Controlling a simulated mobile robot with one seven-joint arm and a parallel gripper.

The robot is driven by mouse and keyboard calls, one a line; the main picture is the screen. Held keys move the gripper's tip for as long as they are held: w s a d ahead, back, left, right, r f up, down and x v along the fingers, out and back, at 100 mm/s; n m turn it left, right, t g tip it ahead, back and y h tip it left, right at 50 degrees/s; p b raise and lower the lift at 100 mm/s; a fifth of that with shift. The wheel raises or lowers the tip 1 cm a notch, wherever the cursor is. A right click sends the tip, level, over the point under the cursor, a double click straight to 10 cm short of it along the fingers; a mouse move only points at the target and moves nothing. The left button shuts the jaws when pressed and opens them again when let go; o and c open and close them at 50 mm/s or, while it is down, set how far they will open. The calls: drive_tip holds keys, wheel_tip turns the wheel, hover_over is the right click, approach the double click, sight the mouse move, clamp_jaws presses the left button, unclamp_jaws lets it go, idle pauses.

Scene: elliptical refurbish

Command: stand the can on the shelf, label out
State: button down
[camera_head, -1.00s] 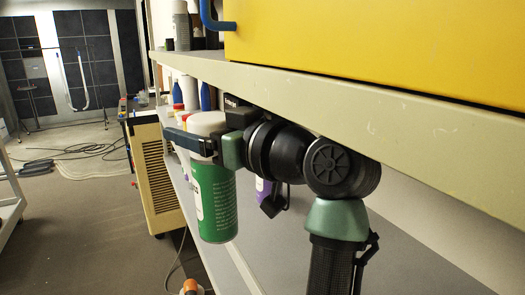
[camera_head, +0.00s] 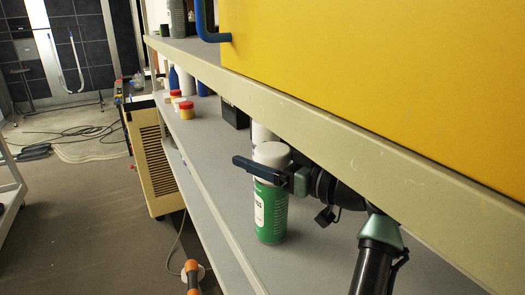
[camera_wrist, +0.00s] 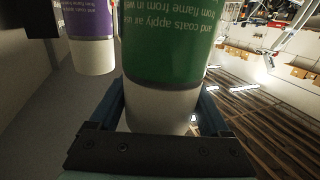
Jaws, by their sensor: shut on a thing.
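The can (camera_head: 272,218) is green with a white cap and appears upright over the lower grey shelf (camera_head: 222,150), near its front edge. I cannot tell whether its base touches the shelf. A white label panel shows at its left side in the head view. My gripper (camera_head: 265,172) is shut around the can's white upper part, reaching in from the right. In the wrist view the can (camera_wrist: 170,45) fills the middle between both fingers, with its printed text upside down.
A purple can (camera_wrist: 92,40) stands close beside the held can in the wrist view. The upper shelf board (camera_head: 330,130) with a yellow box (camera_head: 380,70) hangs low over my arm. Red-lidded jars (camera_head: 187,110) and a black box (camera_head: 235,115) stand farther along the lower shelf.

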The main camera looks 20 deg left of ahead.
drive_tip(key=shift+w+d+f, duration=0.1)
drive_tip(key=shift+f, duration=0.1)
unclamp_jaws()
drive_tip(key=shift+f, duration=0.1)
drive_tip(key=shift+d+r, duration=0.1)
drive_tip(key=shift+r, duration=0.1)
drive_tip(key=b+v, duration=0.2)
drive_tip(key=v, duration=0.5)
drive_tip(key=shift+d, duration=0.15)
